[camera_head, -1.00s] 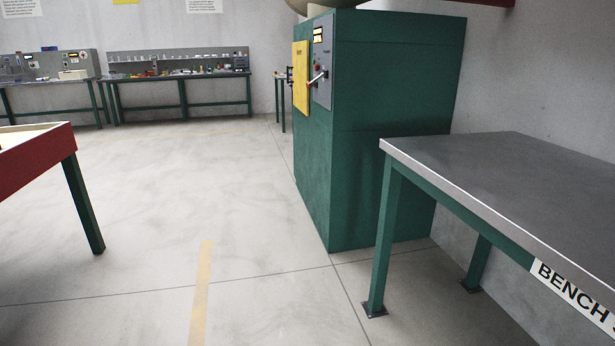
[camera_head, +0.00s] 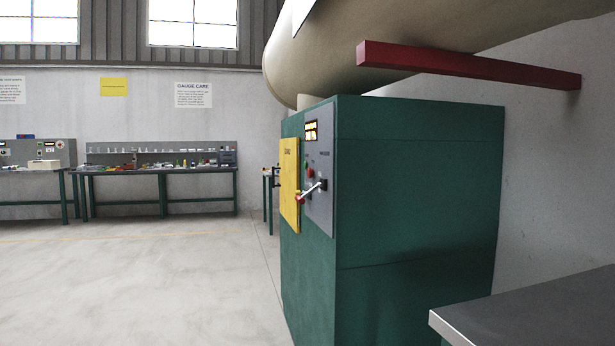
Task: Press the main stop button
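A tall green machine cabinet (camera_head: 420,220) stands right of the middle. On its left-facing side is a grey control panel (camera_head: 320,205) with a lit yellow display (camera_head: 311,131), small buttons and a lever (camera_head: 310,191) with a red end. A small red button (camera_head: 310,173) shows on this panel above the lever; I cannot tell whether it is the main stop button, as labels are too small to read. A yellow door or plate (camera_head: 289,182) is beside the panel. Neither of my grippers is in view.
A grey-topped bench (camera_head: 540,312) juts in at the lower right, close to the cabinet. A large beige duct (camera_head: 380,45) and red beam (camera_head: 465,66) are overhead. Workbenches (camera_head: 160,172) line the far wall. The floor (camera_head: 150,280) left of the cabinet is clear.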

